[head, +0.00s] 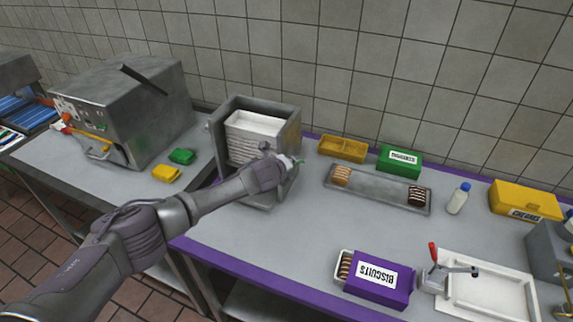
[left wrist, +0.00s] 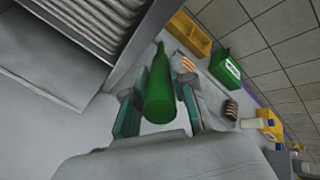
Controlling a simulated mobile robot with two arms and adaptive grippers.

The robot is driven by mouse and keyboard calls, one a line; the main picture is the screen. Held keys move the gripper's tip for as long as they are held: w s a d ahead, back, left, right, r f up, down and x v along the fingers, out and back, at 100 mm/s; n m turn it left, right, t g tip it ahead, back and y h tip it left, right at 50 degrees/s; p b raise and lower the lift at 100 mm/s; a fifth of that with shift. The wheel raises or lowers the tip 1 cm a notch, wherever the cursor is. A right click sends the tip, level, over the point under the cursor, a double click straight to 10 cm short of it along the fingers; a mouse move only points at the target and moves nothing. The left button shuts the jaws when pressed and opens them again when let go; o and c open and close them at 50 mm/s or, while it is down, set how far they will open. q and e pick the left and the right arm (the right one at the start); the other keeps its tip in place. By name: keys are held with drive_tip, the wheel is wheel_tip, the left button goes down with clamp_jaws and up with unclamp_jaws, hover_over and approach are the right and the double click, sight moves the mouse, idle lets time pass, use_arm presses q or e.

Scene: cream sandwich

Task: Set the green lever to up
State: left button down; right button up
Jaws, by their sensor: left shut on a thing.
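The green lever (left wrist: 160,85) shows in the left wrist view as a long, tapered green handle between my left gripper's fingers. In the head view only a small bit of green (head: 299,160) shows at the fingertips. My left gripper (head: 285,164) is shut on the lever, at the front right of a grey metal machine (head: 226,138) holding a white, ridged block. The gripper also shows in the left wrist view (left wrist: 158,118). The lever's pivot is hidden, and I cannot tell its exact setting. My right gripper is not in view.
A grey tray (head: 385,200) with biscuits, a yellow tray (head: 343,148) and a green box (head: 400,160) stand right of the machine. A purple biscuits box (head: 378,280) is near the front edge. The counter's middle is clear. A larger metal machine (head: 125,100) stands left.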

use_arm(q)
drive_tip(key=shift+w+r, duration=0.25)
drive_tip(key=shift+r, duration=0.2)
drive_tip(key=c, duration=1)
unclamp_jaws()
drive_tip(key=shift+f, duration=0.1)
drive_tip(key=shift+o, duration=0.2)
drive_tip(key=shift+d, duration=0.1)
drive_tip(key=shift+s+g, duration=0.1)
drive_tip(key=shift+g, duration=0.2)
drive_tip(key=v, duration=1.2)
drive_tip(key=shift+c, duration=0.2)
